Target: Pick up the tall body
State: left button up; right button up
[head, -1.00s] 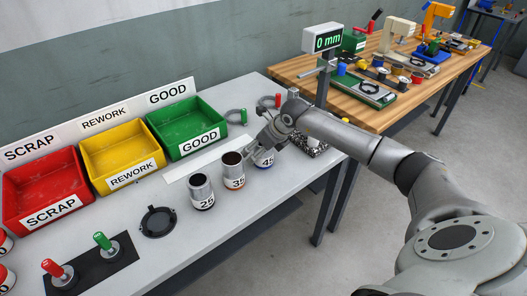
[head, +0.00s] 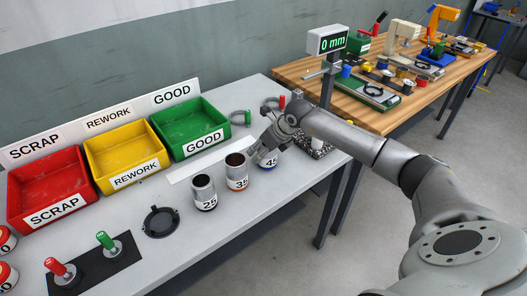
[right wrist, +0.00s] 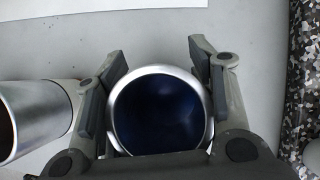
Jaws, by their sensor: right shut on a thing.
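The tall body is the metal can labelled 45 (head: 269,163), with a blue band, at the right end of a row of three open cans. My right gripper (head: 264,153) is shut on it, with a finger on either side. In the right wrist view the can's round rim and dark blue inside (right wrist: 158,112) sit upright between the fingers of my right gripper (right wrist: 158,92). The can appears to stand on the grey table; its base is partly unclear. The gripper covers its upper part in the head view. My left gripper is not in view.
The can labelled 35 (head: 237,171) stands close left of the held can, then the can labelled 25 (head: 204,192). Red (head: 42,199), yellow (head: 122,157) and green (head: 185,127) bins stand behind. A gauge post with a "0 mm" display (head: 327,41) stands to the right.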

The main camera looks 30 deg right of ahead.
jog(key=shift+r, duration=0.4)
jog(key=b+v, duration=0.1)
jog(key=v, duration=0.4)
jog(key=a+b+v, duration=0.1)
jog(key=v, duration=0.2)
jog(key=shift+s+a+r+b, duration=0.1)
jog(key=shift+s+r+b, duration=0.15)
jog(key=shift+b, duration=0.1)
jog(key=s+r+b, duration=0.3)
jog(key=s+r, duration=0.1)
jog(key=s, duration=0.5)
jog(key=shift+a+r, duration=0.3)
jog(key=shift+s, duration=0.15)
